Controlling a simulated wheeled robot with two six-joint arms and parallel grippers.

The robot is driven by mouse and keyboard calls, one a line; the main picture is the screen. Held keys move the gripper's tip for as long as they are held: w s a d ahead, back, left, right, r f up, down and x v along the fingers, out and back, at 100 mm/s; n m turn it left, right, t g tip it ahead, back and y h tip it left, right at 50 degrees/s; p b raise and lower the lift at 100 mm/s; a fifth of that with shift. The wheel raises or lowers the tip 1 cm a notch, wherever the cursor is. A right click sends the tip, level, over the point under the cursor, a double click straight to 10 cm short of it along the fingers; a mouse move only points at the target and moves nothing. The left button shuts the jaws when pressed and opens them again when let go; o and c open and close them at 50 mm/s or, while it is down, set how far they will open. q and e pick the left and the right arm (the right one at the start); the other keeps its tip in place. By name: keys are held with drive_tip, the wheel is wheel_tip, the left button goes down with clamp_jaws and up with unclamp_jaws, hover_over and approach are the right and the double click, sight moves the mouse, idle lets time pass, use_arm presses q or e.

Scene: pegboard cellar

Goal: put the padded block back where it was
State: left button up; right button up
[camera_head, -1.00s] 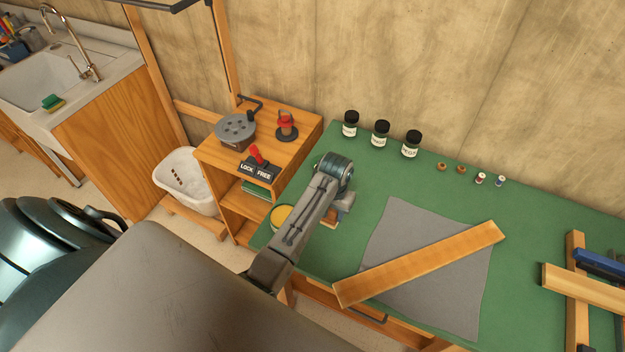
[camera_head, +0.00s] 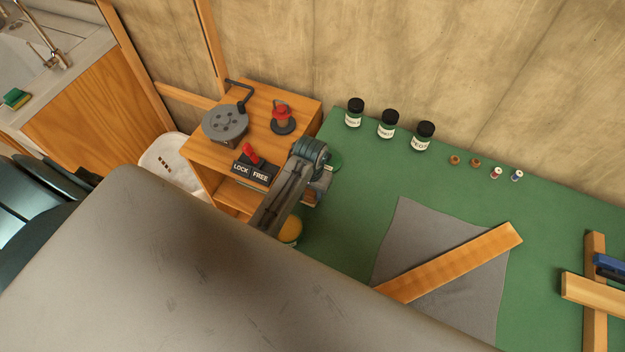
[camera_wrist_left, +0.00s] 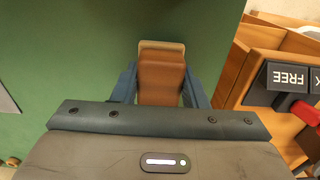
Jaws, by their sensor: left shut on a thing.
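My left gripper (camera_head: 314,192) is over the left end of the green bench top, close to the wooden shelf unit. In the left wrist view the padded block (camera_wrist_left: 161,78) is a brown block with a paler layer at its far end. It sits between the two blue fingers of the gripper (camera_wrist_left: 160,88), which is shut on it. In the head view my arm and gripper mostly hide the block. I cannot tell whether it touches the bench. My right gripper is in neither view.
A yellow round tin (camera_head: 291,229) and a green disc (camera_head: 334,161) are close beside my left arm. The shelf unit (camera_head: 190,150) carries a lock/free switch (camera_head: 252,169). Jars (camera_head: 387,125) line the back. A wooden board (camera_head: 455,262) lies on grey cloth (camera_head: 398,225).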

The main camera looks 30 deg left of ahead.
use_arm(q)
drive_tip(key=shift+w+a+f, duration=0.1)
drive_tip(key=shift+w+f, duration=0.55)
drive_tip(key=o, duration=0.9)
drive_tip(key=shift+s, duration=0.2)
drive_tip(key=shift+o, duration=0.2)
drive_tip(key=shift+s+r, duration=0.2)
drive_tip(key=shift+w, duration=0.1)
drive_tip(key=shift+w+r, duration=0.1)
drive_tip(key=shift+r, duration=0.3)
wheel_tip(320, 180, up, 10)
drive_tip(key=shift+f+b, duration=0.2)
drive_tip(key=shift+b, duration=0.8)
drive_tip(key=shift+r, duration=0.8)
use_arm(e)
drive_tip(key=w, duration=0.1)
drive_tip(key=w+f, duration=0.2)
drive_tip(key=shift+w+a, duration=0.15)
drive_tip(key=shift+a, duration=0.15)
